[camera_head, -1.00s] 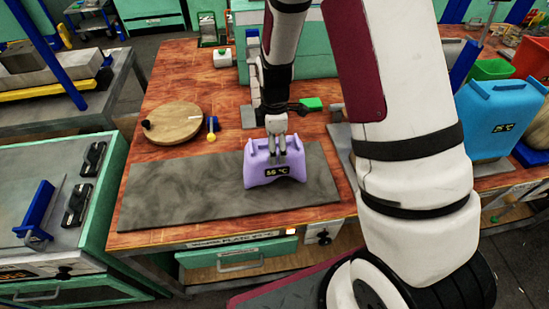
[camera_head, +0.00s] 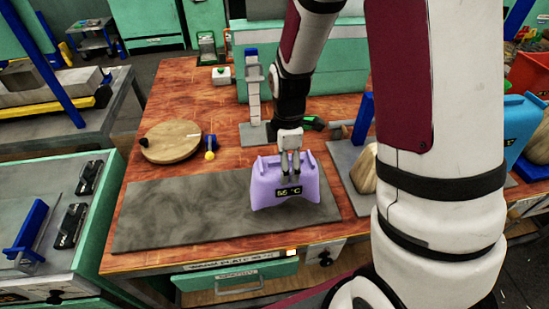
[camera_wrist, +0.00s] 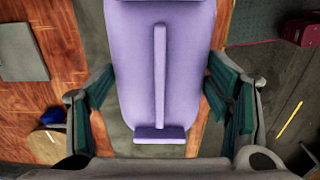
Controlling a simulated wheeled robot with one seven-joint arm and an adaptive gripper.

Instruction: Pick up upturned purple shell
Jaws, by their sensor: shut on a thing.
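The purple shell (camera_head: 284,186) is a canister-like body with two horn-like top corners and a dark display reading about 55 °C. In the head view it is over the right part of the grey mat (camera_head: 180,210), and seems raised a little above it. My gripper (camera_head: 290,164) points down at the shell's top middle and is shut on it. In the wrist view the shell (camera_wrist: 186,60) fills the centre, with a raised rib and a small ledge, between the two green-padded fingers. The exact finger contact is hidden there.
A round wooden board (camera_head: 172,143) and a blue piece with a yellow knob (camera_head: 210,147) lie behind the mat. A pale rounded object (camera_head: 364,168) stands close to the right, partly behind my arm. A blue canister (camera_head: 518,125) is farther right. The mat's left part is clear.

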